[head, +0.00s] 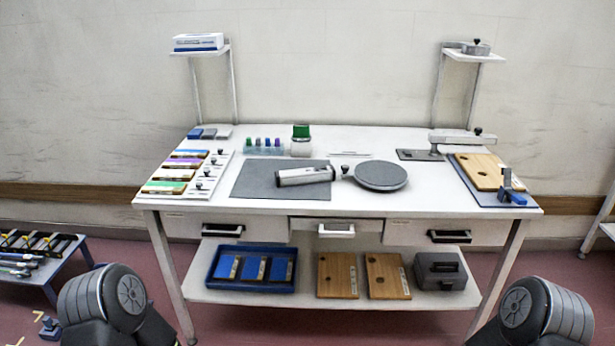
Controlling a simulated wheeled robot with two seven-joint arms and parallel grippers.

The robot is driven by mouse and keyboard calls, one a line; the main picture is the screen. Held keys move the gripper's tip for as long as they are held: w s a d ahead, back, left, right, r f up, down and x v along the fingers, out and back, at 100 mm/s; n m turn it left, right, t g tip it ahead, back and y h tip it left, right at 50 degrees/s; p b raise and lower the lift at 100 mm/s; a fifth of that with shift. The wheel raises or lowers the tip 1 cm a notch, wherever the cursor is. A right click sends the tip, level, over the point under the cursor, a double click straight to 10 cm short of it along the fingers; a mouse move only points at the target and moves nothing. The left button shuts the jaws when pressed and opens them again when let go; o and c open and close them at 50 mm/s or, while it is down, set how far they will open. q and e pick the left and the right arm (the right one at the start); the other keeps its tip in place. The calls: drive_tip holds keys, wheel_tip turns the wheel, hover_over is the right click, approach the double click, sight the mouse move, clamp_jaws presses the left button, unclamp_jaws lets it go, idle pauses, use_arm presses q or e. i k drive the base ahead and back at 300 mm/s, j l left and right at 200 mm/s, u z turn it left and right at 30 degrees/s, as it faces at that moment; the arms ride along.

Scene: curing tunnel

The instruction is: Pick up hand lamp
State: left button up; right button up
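What looks like the hand lamp (304,176) is a pale grey bar-shaped body with a dark end and a small black knob near its right end. It lies on its side across the right part of a dark grey mat (255,182) on the white table (300,205). A round grey disc (381,175) lies just to its right. Dark rounded links of my two arms show at the lower left and lower right corners, well in front of the table. Neither gripper is in view. Nothing touches the lamp from above.
Coloured blocks on a white rack (208,185) stand at the left, small bottles (264,147) and a green-topped jar (301,140) behind the mat. A clamp-like stand (462,141) and wooden board (484,171) stand right. Drawers (322,230) and a lower shelf (300,297) are below. The table's front middle is clear.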

sight(309, 176)
drive_tip(key=i+z, duration=0.3)
drive_tip(key=i, duration=0.2)
drive_tip(key=i+j+z, duration=0.3)
drive_tip(key=i, duration=0.2)
